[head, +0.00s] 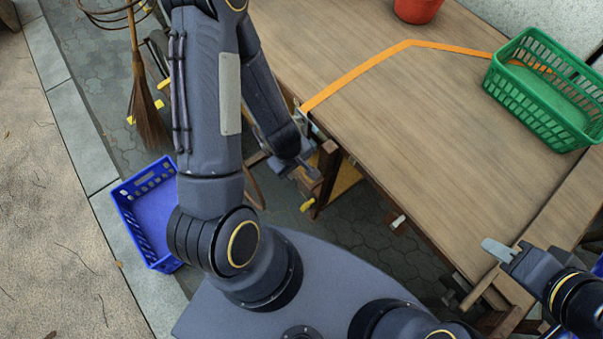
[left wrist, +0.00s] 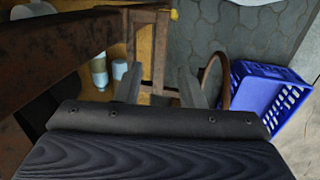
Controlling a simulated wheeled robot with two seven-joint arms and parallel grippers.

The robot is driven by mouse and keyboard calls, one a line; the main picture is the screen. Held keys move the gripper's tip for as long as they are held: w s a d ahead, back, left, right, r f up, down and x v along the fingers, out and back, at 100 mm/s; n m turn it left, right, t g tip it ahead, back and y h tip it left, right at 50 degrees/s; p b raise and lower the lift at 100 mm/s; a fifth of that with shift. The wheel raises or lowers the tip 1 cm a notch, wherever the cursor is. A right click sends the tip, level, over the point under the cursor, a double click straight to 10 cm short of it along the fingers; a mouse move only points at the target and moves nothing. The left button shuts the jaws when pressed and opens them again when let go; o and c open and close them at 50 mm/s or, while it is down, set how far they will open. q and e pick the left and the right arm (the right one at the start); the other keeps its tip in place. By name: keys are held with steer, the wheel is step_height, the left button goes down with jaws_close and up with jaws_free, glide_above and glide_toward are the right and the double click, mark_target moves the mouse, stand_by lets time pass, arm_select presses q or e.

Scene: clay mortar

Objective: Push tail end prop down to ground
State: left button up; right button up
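A brown wooden frame with upright posts (head: 325,178) and yellow tips stands beside the table's left edge; I cannot tell which part is the tail end prop. My left gripper (head: 306,166) is beside this frame, pointing toward it. In the left wrist view my left gripper (left wrist: 159,82) is open, its two grey fingers apart. The frame's posts and crossbar (left wrist: 160,50) show beyond and between the fingers, with no clear contact. My right gripper (head: 499,250) is at the table's lower right edge, its finger gap not clear.
A wooden table (head: 420,120) carries an orange strap (head: 365,65), a green basket (head: 555,95) and a red pot (head: 417,8). A blue basket (head: 128,215) stands on the paving at left, near a broom (head: 148,110). A brown curved bar (left wrist: 223,75) is right of the left fingers.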

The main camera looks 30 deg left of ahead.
mark_target(300, 175)
arm_select(q)
steer(key=f, duration=0.3)
steer(key=f+b, duration=0.1)
steer(key=shift+w+d+f, duration=0.15)
steer(key=shift+w, duration=0.25)
jaws_close()
